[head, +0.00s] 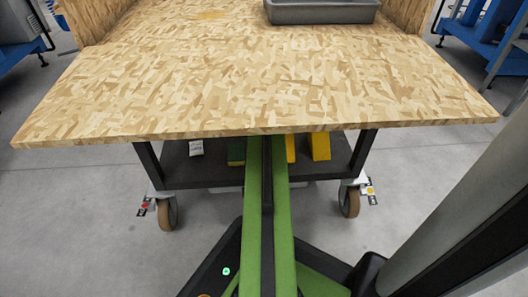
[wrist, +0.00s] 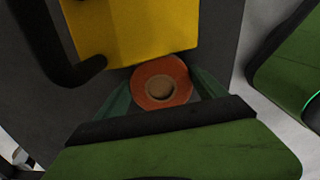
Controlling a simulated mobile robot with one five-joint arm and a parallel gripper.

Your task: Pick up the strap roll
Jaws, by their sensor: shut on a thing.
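The strap roll, an orange-red ring (wrist: 147,97) with a pale brown core, is in the wrist view. My gripper (wrist: 163,84) is shut on it, with a dark green finger on each side. The roll's face is toward the camera, and its lower edge is close to the dark front edge of my gripper. A yellow object is right behind the roll; I cannot tell whether they touch. In the head view my green arm (head: 254,215) runs under the tabletop, which hides my gripper and the roll.
A wooden tabletop (head: 250,90) overhangs a dark lower shelf (head: 210,172) on wheels. Yellow objects (head: 319,146) and a small white item (head: 196,148) are on that shelf. The yellow object (wrist: 130,30) and a black bar (wrist: 45,45) are close in the wrist view. A grey tray (head: 320,13) stands on top.

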